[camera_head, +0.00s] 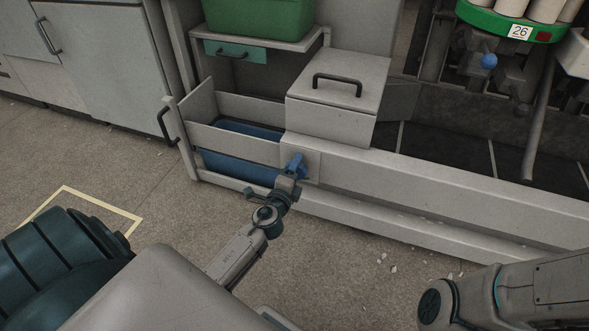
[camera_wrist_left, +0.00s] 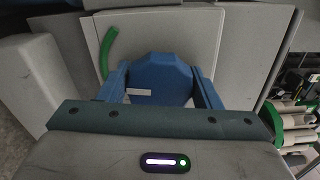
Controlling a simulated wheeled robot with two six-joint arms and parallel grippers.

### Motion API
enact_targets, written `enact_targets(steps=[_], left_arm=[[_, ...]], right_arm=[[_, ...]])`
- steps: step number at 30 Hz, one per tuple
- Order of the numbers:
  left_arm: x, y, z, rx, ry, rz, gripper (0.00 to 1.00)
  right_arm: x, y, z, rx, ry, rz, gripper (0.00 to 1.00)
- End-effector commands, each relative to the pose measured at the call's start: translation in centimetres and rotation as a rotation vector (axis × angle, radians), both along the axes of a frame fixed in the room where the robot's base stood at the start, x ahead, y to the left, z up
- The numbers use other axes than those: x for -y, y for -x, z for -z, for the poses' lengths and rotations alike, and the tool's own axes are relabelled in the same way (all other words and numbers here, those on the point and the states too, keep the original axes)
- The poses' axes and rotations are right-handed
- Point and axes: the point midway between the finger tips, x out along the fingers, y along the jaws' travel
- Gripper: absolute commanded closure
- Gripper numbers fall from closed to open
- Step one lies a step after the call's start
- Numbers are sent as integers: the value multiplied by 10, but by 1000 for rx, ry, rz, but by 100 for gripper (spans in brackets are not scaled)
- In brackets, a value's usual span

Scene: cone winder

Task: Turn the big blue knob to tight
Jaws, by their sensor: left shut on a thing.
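The big blue knob (camera_head: 294,166) sits on a pale plate on the front of the low grey machine housing, in the middle of the head view. My left gripper (camera_head: 292,176) reaches it from below and is shut on it. In the left wrist view the knob (camera_wrist_left: 158,78) stands between the two blue fingers (camera_wrist_left: 160,98), with a small white mark on its lower left. A curved green mark (camera_wrist_left: 107,50) shows on the plate to the left of the knob. My right gripper is not in view; only part of my right arm shows at the lower right.
A lidded grey box (camera_head: 335,105) with a black handle stands just above the knob. Left of it is an open bin (camera_head: 240,150) with blue inside. A green crate (camera_head: 262,17) sits on a shelf behind. A long grey rail (camera_head: 460,190) runs right. Floor in front is mostly clear.

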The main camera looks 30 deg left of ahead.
Motion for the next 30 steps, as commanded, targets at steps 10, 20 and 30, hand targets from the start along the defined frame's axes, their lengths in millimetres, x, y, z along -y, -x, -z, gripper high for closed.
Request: enact_targets(steps=[10,20,30], left_arm=[[1,1,2,-12,-40,2,65],[1,1,2,-13,-38,2,32],[1,1,1,-11,-40,1,21]], right_arm=[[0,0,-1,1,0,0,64],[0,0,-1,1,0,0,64],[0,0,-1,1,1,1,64]])
